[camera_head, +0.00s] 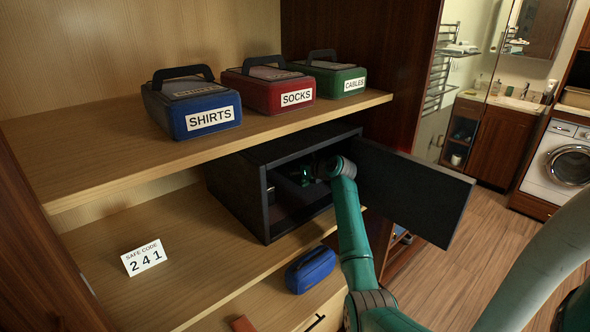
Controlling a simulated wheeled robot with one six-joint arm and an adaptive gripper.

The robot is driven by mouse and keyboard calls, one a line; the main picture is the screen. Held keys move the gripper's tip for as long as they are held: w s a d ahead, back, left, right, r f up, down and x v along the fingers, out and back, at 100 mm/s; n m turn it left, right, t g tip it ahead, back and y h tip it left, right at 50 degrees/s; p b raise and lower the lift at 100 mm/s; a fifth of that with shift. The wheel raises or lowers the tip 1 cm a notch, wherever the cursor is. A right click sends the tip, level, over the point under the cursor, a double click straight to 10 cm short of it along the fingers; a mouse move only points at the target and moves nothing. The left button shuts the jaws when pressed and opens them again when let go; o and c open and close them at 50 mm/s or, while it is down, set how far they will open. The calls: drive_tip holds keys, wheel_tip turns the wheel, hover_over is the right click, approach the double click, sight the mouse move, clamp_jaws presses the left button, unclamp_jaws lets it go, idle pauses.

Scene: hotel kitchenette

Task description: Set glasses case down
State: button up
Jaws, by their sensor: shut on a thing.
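My arm reaches into the open dark safe (238,197) on the middle shelf. My gripper (304,175) is inside the safe, shut on a dark thing that I take to be the glasses case. Shadow and the gripper hide most of it, so I cannot tell its shape or whether it touches the safe floor. The safe door (420,195) is swung open to the right, close beside my wrist.
A blue zipped case (310,270) lies below the safe, near the front edge. A safe code card (144,257) reads 241. Boxes labelled shirts (195,103), socks (268,85) and cables (330,75) stand on the shelf above.

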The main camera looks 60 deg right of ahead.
drive_tip(key=shift+f, duration=0.1)
drive_tip(key=o, duration=1.3)
drive_tip(key=shift+o, duration=0.2)
drive_tip(key=shift+r, duration=0.2)
drive_tip(key=v, duration=0.7)
drive_tip(key=shift+s+a, duration=0.1)
drive_tip(key=shift+s, duration=0.15)
